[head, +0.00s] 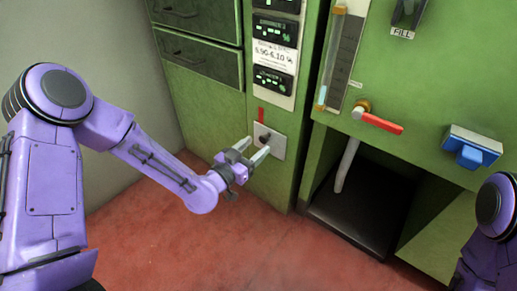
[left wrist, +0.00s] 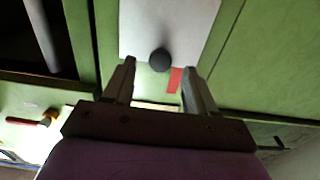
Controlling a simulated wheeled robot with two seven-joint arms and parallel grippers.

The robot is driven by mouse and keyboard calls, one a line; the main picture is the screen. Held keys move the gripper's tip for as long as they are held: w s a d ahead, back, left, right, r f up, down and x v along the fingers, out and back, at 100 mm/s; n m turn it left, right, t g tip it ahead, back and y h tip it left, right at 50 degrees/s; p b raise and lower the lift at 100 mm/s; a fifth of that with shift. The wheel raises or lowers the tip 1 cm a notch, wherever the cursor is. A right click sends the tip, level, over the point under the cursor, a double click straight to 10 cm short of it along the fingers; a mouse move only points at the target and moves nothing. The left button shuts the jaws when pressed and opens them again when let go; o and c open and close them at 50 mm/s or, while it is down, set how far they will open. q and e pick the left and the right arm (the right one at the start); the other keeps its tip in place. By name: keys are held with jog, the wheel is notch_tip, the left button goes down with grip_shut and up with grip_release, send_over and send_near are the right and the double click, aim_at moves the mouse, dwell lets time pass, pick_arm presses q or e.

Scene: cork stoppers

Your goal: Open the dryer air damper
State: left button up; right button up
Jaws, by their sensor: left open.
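A pale square plate (head: 277,146) on the green cabinet carries a small dark round knob (head: 264,138). A red strip (head: 261,116) stands just above the plate; none of these bears a readable damper label. My left gripper (head: 256,150) is open at the plate, its fingertips close to the knob. In the left wrist view the dark knob (left wrist: 160,60) lies just beyond and between the open fingers (left wrist: 158,78), with the red strip (left wrist: 174,80) beside it. Whether a finger touches the knob cannot be told. My right gripper is out of view; only part of my right arm shows at the right edge.
Above the plate are displays (head: 272,78) and a paper label. To the right are a red-handled valve (head: 380,122), a blue handle (head: 470,156) and a dark lever marked FILL (head: 408,12). Drawers (head: 200,60) are at upper left. The red floor is clear.

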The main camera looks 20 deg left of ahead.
pick_arm(q)
jog(key=shift+x, duration=1.3)
grip_shut()
notch_tip(320, 180, up, 6)
jog(key=p, duration=0.4)
jog(key=shift+f+p, duration=0.15)
jog(key=shift+p, duration=0.25)
jog(key=shift+r+p, duration=0.45)
jog(key=shift+r, duration=0.15)
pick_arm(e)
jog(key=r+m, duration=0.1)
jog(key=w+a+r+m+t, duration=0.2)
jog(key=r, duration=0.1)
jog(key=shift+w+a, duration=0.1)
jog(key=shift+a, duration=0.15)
pick_arm(q)
grip_release()
